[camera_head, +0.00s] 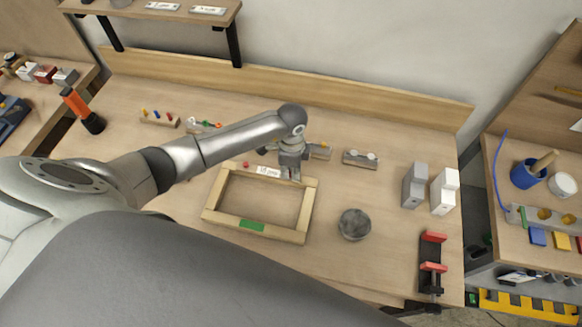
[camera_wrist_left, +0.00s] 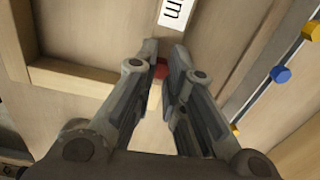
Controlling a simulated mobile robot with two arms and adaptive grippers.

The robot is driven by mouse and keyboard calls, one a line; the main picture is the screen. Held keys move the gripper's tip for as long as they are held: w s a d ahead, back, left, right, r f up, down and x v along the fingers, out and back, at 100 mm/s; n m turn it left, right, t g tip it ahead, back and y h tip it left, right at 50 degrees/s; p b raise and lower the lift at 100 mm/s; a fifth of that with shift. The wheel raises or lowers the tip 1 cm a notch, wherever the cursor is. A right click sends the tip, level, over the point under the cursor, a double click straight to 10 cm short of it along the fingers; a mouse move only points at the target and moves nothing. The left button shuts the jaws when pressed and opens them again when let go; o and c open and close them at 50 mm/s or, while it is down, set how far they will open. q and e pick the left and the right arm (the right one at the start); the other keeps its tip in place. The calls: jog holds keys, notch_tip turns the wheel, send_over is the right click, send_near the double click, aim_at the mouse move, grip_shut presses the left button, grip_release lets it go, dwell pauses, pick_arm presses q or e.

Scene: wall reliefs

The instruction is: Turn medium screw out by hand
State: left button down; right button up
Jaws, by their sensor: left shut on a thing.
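A wooden frame (camera_head: 222,188) lies on the bench, with a white label (camera_head: 268,171) on its back bar. A red screw head (camera_head: 246,164) shows at the left of that bar. My left gripper (camera_head: 291,176) points down at the back right corner of the frame. In the left wrist view my left gripper (camera_wrist_left: 164,62) has its fingertips close together around a small red piece (camera_wrist_left: 161,71), apparently the medium screw's head. The fingers hide most of it. The label (camera_wrist_left: 178,12) shows just beyond the fingertips. My right gripper is not in view.
A grey round container (camera_head: 354,224) stands right of the frame. White and grey blocks (camera_head: 414,186) and a red and black clamp (camera_head: 432,252) are farther right. Small holders line the back.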

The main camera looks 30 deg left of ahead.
pick_arm(q)
jog(key=shift+r+n+p, duration=0.25)
jog(key=shift+n+p, duration=0.4)
jog(key=shift+n, duration=0.25)
jog(key=shift+d+f+n, duration=0.1)
jog(key=shift+f+n, duration=0.05)
jog(key=shift+n, duration=1.55)
jog(key=c, duration=1.7)
grip_release()
